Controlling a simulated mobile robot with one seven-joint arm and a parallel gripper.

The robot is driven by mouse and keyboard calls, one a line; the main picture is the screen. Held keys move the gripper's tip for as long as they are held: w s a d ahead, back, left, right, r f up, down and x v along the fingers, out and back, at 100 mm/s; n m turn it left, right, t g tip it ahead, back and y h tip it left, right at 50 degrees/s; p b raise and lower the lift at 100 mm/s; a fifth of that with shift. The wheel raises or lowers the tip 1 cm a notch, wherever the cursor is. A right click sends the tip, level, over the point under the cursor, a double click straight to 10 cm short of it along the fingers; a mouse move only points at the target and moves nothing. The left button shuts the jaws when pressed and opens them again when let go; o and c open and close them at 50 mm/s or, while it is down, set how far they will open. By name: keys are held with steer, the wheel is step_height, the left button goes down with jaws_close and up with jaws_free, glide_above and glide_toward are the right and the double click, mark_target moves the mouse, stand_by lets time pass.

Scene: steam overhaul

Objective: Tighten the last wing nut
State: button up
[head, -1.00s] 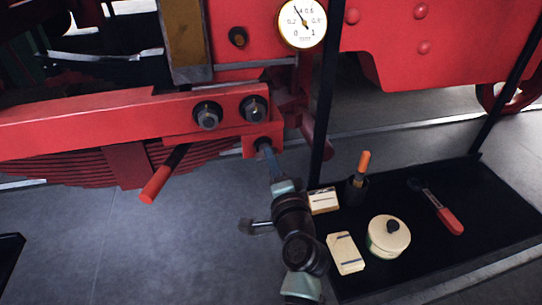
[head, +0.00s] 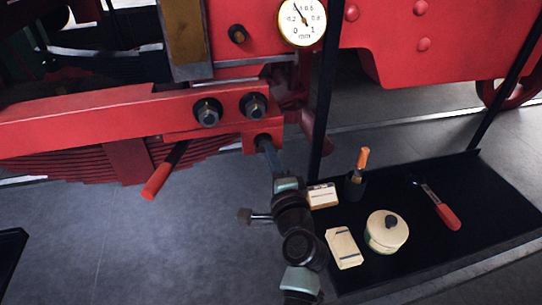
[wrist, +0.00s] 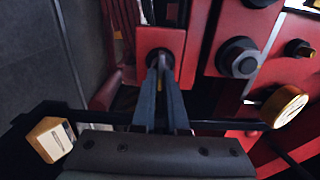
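My gripper (head: 264,144) reaches up to a red block under the beam. Its two blue-grey fingers are also in the wrist view (wrist: 159,66), with their tips close together at a dark round fitting in the block. A small grey piece, which I take for the wing nut (wrist: 160,54), shows between the tips, and the fingers look shut on it. The fingers hide most of it, and in the head view it cannot be made out. I cannot tell how far it is screwed in.
Two large dark hex nuts (head: 208,112) (head: 254,105) sit on the red beam beside the block. A red-handled bar (head: 162,175) hangs at left. A black tray (head: 480,205) at right holds a round tin (head: 386,231), a red-handled tool (head: 440,208) and small boxes. A gauge (head: 302,20) is above.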

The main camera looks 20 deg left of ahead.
steer(key=o, duration=0.4)
steer(key=shift+s+d, duration=0.1)
steer(key=shift+s, duration=0.05)
steer(key=b+v, duration=0.2)
steer(key=v, duration=1)
steer(key=shift+s+d, duration=0.25)
step_height(320, 180, up, 14)
steer(key=w+d+n+t+h, duration=0.2)
steer(key=n+t, duration=0.1)
steer(key=n, duration=0.2)
steer(key=s+d+r+n+t+h, duration=0.2)
steer(key=s+r+t, duration=0.1)
steer(key=r, duration=0.6)
steer(key=s+d+r+n+t+h, duration=0.2)
steer(key=s+r, duration=0.3)
steer(key=r, duration=0.4)
steer(key=s+d+r+n+t+h, duration=0.2)
steer(key=s+d+r+t+h, duration=0.2)
steer(key=r, duration=0.6)
